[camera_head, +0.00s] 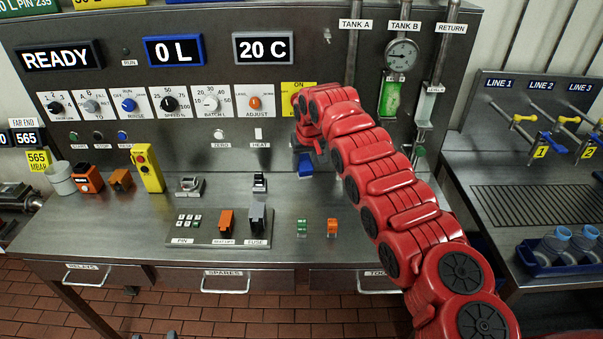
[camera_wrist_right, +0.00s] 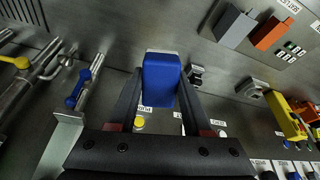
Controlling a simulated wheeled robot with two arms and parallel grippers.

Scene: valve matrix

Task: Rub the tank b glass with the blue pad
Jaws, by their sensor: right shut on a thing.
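The blue pad (camera_head: 304,163) is in my right gripper (camera_head: 303,150), in front of the panel's lower edge, left of the tank b glass. In the right wrist view the pad (camera_wrist_right: 162,80) sits between the two dark fingers (camera_wrist_right: 160,88), which are shut on it. The tank b glass (camera_head: 390,98) is a green upright tube under the round gauge, below the TANK B label. The pad is apart from the glass, lower and to its left. My red right arm passes just below the glass and hides part of the panel. My left gripper is not in view.
A gauge (camera_head: 402,54) sits above the glass, and the RETURN pipe (camera_head: 436,75) stands to its right. Panel knobs (camera_head: 212,103) are to the left. A fuse block (camera_head: 256,217) and a yellow pendant (camera_head: 147,168) are on the bench. The bench (camera_head: 110,225) has free room at front left.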

